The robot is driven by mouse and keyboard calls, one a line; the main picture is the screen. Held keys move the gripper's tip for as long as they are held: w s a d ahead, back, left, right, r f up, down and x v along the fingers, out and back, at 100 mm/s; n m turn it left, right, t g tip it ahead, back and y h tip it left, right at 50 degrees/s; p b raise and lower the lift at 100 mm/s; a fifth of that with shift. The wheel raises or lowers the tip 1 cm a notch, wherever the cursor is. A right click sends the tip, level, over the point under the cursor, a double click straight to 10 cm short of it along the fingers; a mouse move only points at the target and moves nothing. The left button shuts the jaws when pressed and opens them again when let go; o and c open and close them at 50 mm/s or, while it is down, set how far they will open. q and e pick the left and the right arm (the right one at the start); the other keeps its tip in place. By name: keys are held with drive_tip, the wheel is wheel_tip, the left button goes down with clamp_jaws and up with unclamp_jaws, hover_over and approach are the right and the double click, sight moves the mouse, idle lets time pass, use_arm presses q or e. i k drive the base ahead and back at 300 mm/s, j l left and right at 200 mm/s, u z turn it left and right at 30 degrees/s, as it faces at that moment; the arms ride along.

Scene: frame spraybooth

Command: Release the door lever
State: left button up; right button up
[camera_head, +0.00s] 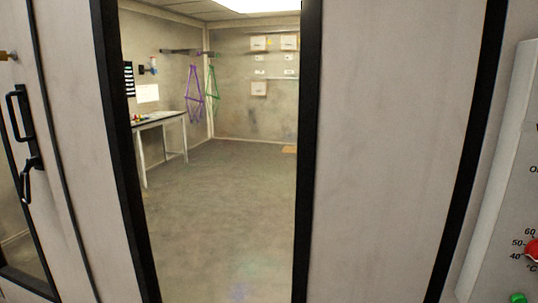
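A black door handle (18,112) is at the far left edge of the head view, on a pale panel beside a black-framed window (22,225). Just below it is a black lever (29,176), with its free end hanging downward. I cannot tell from this view whether the lever is latched or released. Neither of my grippers is in view, and nothing is seen touching the handle or lever.
A tall black-framed opening or glazed panel (128,200) shows a room with a bench (160,120), a purple frame (194,95) and a green frame (212,85). A control panel (505,190) with a red knob (532,250) and green button (518,298) is at right.

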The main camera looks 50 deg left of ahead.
sight(33, 161)
drive_tip(key=u, duration=3)
drive_tip(key=i+u, duration=0.2)
drive_tip(key=i, duration=0.3)
drive_tip(key=i+u, duration=0.25)
drive_tip(key=i, duration=0.25)
drive_tip(key=i+l+u, duration=0.2)
drive_tip(key=i, duration=0.3)
drive_tip(key=i+l+u, duration=0.2)
drive_tip(key=i, duration=0.25)
